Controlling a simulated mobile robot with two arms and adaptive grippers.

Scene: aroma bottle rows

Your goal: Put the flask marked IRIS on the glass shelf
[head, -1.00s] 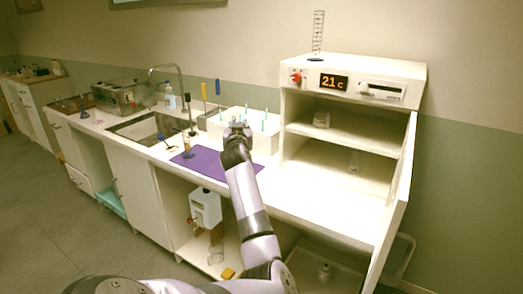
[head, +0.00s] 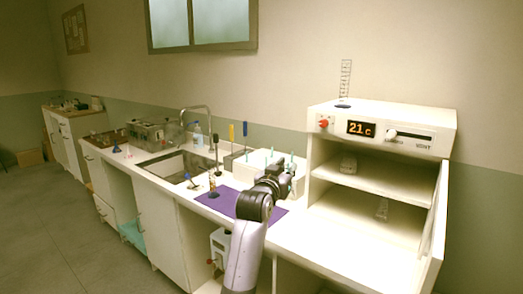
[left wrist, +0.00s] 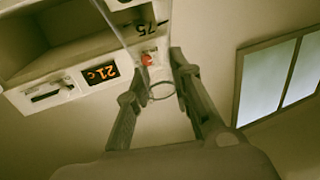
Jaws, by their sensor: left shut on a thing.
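My left gripper (head: 288,170) is in front of the white box with pegs, just left of the open cabinet. In the left wrist view my left gripper (left wrist: 162,84) is shut on a clear glass vessel (left wrist: 161,91) with a round rim and a dark "75" marking. No IRIS label is readable on it, and I cannot make it out in the head view. My right gripper is not in view.
A purple mat (head: 229,203) lies on the counter, with a small brown-based item (head: 213,184) on it. The white box (head: 261,160) with pegs stands behind. A sink (head: 179,166) is to the left. The cabinet's open door (head: 436,228) stands at right. A tall graduated cylinder (head: 345,76) is on top.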

